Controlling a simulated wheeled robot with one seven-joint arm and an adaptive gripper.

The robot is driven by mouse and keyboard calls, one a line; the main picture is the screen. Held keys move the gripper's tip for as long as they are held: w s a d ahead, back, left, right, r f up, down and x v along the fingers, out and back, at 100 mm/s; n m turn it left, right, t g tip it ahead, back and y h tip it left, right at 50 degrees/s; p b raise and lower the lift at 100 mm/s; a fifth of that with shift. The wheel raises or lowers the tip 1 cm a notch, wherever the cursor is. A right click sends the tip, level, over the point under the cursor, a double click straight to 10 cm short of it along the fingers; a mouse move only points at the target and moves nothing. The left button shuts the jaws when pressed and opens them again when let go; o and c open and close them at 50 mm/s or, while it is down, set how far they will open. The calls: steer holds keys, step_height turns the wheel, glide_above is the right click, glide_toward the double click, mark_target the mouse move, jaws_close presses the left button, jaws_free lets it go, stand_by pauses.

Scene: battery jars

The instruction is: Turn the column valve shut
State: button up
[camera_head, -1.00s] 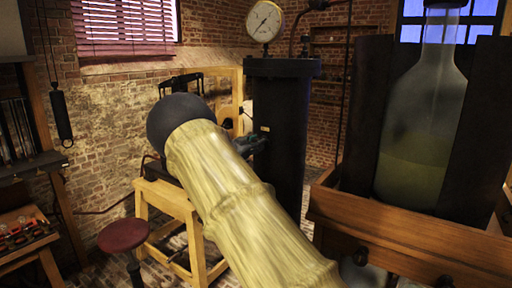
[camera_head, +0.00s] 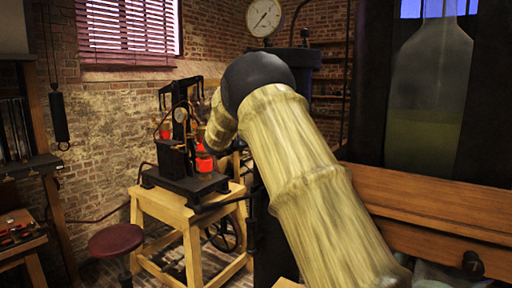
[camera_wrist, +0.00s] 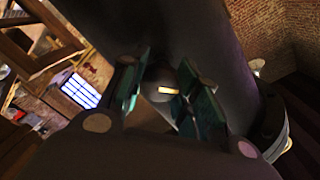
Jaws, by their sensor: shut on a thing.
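The column (camera_head: 305,56) is a dark upright cylinder with a flanged top, in the middle of the head view and largely hidden behind my pale arm. In the wrist view the dark column (camera_wrist: 200,35) fills the upper middle. The valve (camera_wrist: 161,76) shows there as a dark rounded knob with a small yellow mark, on the column's side. My gripper (camera_wrist: 163,98) has its two green-padded fingers on either side of the valve, shut on it. The gripper and the valve are hidden in the head view. How far the valve is turned cannot be told.
A round gauge (camera_head: 263,17) stands above the column. A black apparatus with red parts (camera_head: 183,165) sits on a wooden stand (camera_head: 191,226) to the left, beside a red stool (camera_head: 115,239). A large glass jar (camera_head: 428,95) in a wooden frame (camera_head: 430,205) stands close on the right.

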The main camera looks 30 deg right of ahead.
steer(key=m+b, duration=0.2)
steer(key=b, duration=0.1)
steer(key=f+m+b, duration=0.1)
steer(key=m+b, duration=0.1)
steer(key=b, duration=0.2)
steer(key=shift+m, duration=0.4)
steer(key=m+b, duration=0.1)
steer(key=b, duration=0.1)
steer(key=m+b, duration=0.2)
steer(key=b, duration=0.1)
steer(key=shift+r, duration=0.3)
steer(key=shift+m, duration=0.3)
steer(key=o, duration=1)
steer(key=shift+r, duration=0.1)
steer(key=shift+o, duration=0.2)
steer(key=shift+t+y, duration=0.3)
steer(key=shift+t, duration=0.1)
steer(key=v, duration=1.1)
steer(key=shift+a, duration=0.4)
steer(key=shift+s, duration=0.1)
